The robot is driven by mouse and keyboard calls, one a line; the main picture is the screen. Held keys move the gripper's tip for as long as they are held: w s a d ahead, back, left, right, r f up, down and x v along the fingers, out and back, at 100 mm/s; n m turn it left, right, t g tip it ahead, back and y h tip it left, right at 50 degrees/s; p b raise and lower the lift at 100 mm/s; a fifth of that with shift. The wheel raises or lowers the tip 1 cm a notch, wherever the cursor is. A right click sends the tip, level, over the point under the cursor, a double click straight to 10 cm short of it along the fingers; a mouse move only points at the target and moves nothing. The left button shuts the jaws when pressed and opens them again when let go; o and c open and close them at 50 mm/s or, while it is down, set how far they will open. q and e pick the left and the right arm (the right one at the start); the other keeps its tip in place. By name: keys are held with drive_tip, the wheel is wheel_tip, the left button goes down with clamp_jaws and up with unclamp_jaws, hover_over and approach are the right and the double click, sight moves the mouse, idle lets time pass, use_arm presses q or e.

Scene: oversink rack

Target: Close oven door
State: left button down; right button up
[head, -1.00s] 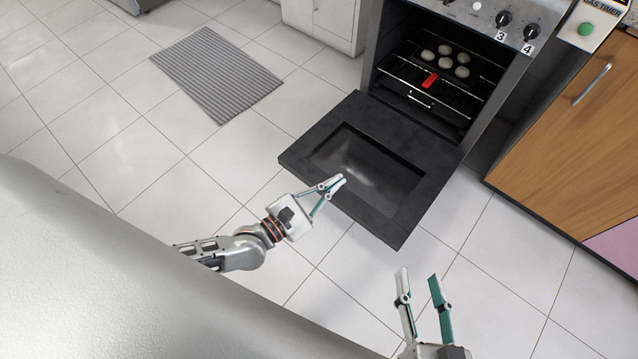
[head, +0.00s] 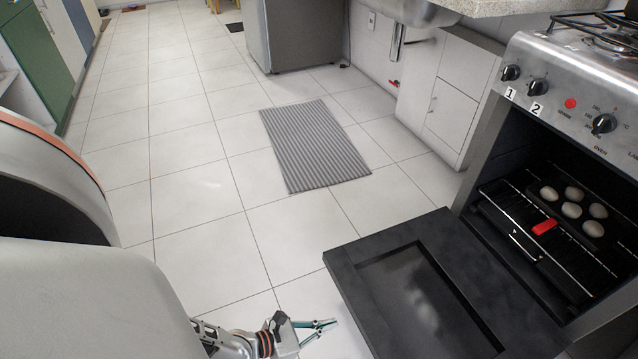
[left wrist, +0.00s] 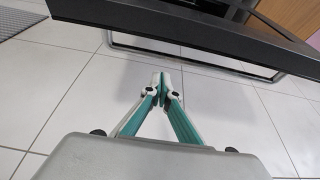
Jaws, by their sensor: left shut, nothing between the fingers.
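The oven door (head: 365,317) is dark and hangs open, folded down roughly level in front of the oven (head: 545,110). My left gripper (head: 330,323) is shut and empty, just left of the door's outer edge at the bottom of the head view. In the left wrist view its fingertips (left wrist: 161,80) meet over the floor tiles, and the door (left wrist: 200,32) crosses the top as a dark slab. A gap shows between the fingertips and the door there; their relative height is hard to judge. My right gripper is out of view.
Inside the oven, a dark tray (head: 560,210) with several pale round pieces sits on a wire rack beside a red item (head: 545,227). A striped grey mat (head: 312,145) lies on the tiled floor. White cabinets (head: 450,100) stand left of the oven. Floor left of the door is clear.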

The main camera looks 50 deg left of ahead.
use_arm(q)
drive_tip(key=w, duration=0.1)
drive_tip(key=w+r, duration=0.1)
drive_tip(key=w+d+r, duration=0.1)
drive_tip(key=shift+w+r+p, duration=0.25)
drive_tip(key=shift+w+p, duration=0.1)
drive_tip(key=shift+w, duration=0.05)
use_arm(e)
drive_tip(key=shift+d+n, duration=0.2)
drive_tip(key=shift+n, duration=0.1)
